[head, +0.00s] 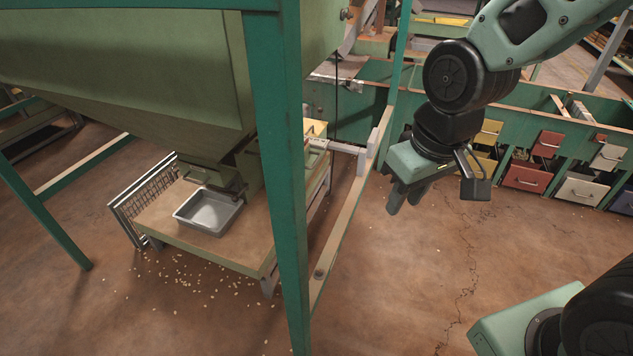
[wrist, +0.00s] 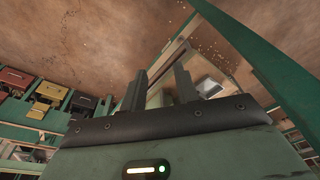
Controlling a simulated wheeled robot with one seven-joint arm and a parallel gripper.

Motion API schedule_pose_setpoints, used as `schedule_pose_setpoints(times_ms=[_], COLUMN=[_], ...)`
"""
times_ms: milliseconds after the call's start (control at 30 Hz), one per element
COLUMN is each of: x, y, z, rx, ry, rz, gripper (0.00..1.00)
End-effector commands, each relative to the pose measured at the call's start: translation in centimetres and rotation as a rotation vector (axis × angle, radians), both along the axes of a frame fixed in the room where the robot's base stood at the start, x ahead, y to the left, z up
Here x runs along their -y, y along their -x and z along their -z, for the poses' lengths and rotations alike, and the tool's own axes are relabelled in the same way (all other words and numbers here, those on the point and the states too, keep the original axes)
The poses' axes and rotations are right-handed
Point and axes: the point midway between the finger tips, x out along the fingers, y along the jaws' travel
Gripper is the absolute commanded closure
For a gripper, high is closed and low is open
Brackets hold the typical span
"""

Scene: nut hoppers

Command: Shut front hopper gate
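The large green front hopper (head: 120,75) hangs in a green frame at the left of the head view. Its dark gate (head: 215,176) is at the bottom outlet, above a grey metal tray (head: 207,213); whether it is open or shut is too small to tell. My gripper (head: 406,198) is in the air right of the hopper frame, well apart from the gate, fingers pointing down. In the wrist view, my gripper (wrist: 160,88) has its two fingers apart with nothing held between them. The tray also shows there (wrist: 209,87); the gate cannot be made out.
A green frame post (head: 280,190) stands between my gripper and the outlet. The tray sits on a wooden table (head: 165,222), with nuts scattered on the floor around it. A green bench with coloured drawers (head: 525,177) stands at the back right. The floor below my gripper is clear.

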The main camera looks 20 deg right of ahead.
Motion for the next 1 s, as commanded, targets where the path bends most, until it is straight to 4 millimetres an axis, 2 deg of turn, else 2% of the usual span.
schedule_pose_setpoints(times_ms=[33,267,367,400,433,600,667,800,900,1000], x=[1.0,5.5,7.5,8.3,8.7,9.1,8.6,7.0,6.2,5.8], y=[-0.8,-5.5,-8.6,-10.4,-11.7,-18.2,-20.4,-24.7,-26.7,-27.9], z=[3.5,11.5,15.1,16.7,17.5,20.6,21.4,22.5,22.4,21.9], rx=[0.013,0.111,0.18,0.219,0.249,0.388,0.425,0.478,0.482,0.472], ry=[-0.001,-0.01,-0.032,-0.055,-0.078,-0.28,-0.388,-0.714,-0.953,-1.144], rz=[0.037,0.217,0.31,0.356,0.387,0.531,0.582,0.707,0.787,0.841], gripper=[0.69,0.69,0.69,0.69,0.69,0.69,0.69,0.69,0.69,0.69])
